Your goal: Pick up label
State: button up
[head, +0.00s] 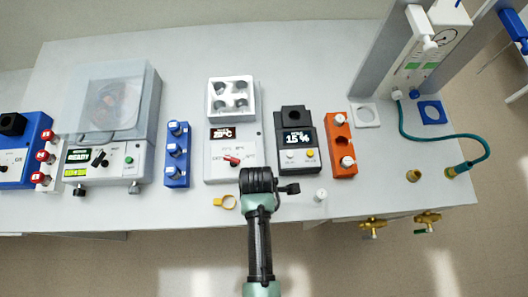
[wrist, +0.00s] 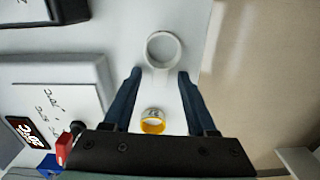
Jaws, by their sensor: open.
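A small yellow ring (head: 225,202) with a pale patch lies on the white bench near the front edge; it looks like the label. In the wrist view the yellow ring (wrist: 153,125) shows low between my fingers, close to the gripper body. My gripper (wrist: 160,73) is open and empty, its two dark fingers apart. In the head view my gripper (head: 268,186) is over the front of the bench, right of the yellow ring. A white round piece (wrist: 163,49) shows just beyond the fingertips; it is probably the small white cylinder (head: 320,195) in the head view.
Behind my gripper stand a white heater-like device (head: 232,160) with a red knob (wrist: 65,147), a dark display unit (head: 297,150) and an orange block (head: 341,155). A blue rack (head: 177,165) and a balance (head: 105,160) stand left. The front bench strip is mostly clear.

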grip_shut()
jog(key=shift+r, duration=0.1)
dwell(0.4)
